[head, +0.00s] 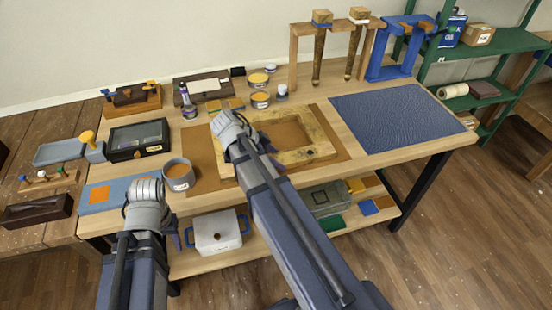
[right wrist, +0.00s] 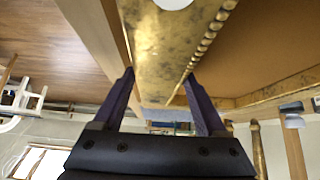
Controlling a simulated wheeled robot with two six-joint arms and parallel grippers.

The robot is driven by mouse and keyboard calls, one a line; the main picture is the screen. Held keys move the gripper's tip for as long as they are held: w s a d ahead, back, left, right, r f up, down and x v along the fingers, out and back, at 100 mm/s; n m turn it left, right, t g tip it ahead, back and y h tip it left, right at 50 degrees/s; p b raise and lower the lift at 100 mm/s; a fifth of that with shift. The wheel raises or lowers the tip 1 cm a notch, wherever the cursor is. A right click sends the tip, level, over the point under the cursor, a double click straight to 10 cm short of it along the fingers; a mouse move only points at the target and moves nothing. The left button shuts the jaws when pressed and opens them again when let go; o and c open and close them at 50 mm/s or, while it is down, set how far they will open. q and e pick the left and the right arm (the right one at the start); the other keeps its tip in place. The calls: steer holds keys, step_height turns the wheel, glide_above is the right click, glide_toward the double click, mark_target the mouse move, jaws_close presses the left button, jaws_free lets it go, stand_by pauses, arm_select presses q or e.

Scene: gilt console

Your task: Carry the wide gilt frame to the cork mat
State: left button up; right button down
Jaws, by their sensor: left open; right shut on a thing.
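The wide gilt frame (head: 322,150) is over the brown cork mat (head: 197,150) in the head view, roughly flat. The mat shows to its left and right, and brown shows through its opening. I cannot tell whether frame and mat touch. My right gripper (head: 275,165) is shut on the frame's near rail, mostly hidden by my arm. In the right wrist view, its purple fingers (right wrist: 160,80) stand either side of the gilt rail (right wrist: 160,45). My left gripper (head: 174,235) is open and empty at the table's front left, near the grey cup (head: 178,175).
A textured blue mat (head: 395,118) lies on the right. Jars (head: 260,99), a dark box (head: 203,86) and a wooden rack (head: 293,62) stand behind the frame. A black glazed case (head: 138,139) is at left.

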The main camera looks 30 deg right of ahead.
jaws_free()
steer(key=shift+f, duration=0.1)
steer(key=shift+r, duration=0.2)
steer(key=p+v, duration=0.8)
steer(key=v, duration=0.2)
steer(key=shift+a+r+p, duration=0.15)
steer(key=shift+r+p, duration=0.1)
steer(key=shift+p, duration=0.1)
steer(key=shift+a+r+p, duration=0.45)
steer(key=shift+a, duration=0.05)
steer(key=s+a+f+n+y, duration=0.1)
steer(key=s+a+n+y, duration=0.1)
steer(key=a+n, duration=0.4)
steer(key=s+a+f+n+t+y, duration=0.1)
steer(key=s+a+n, duration=0.4)
steer(key=n, duration=0.5)
steer(key=s+a+f+n+y, duration=0.2)
steer(key=s+a+n+y, duration=0.1)
steer(key=a+n, duration=0.5)
steer(key=shift+s+f+t, duration=0.3)
steer(key=shift+s+f, duration=0.05)
steer(key=shift+s, duration=0.1)
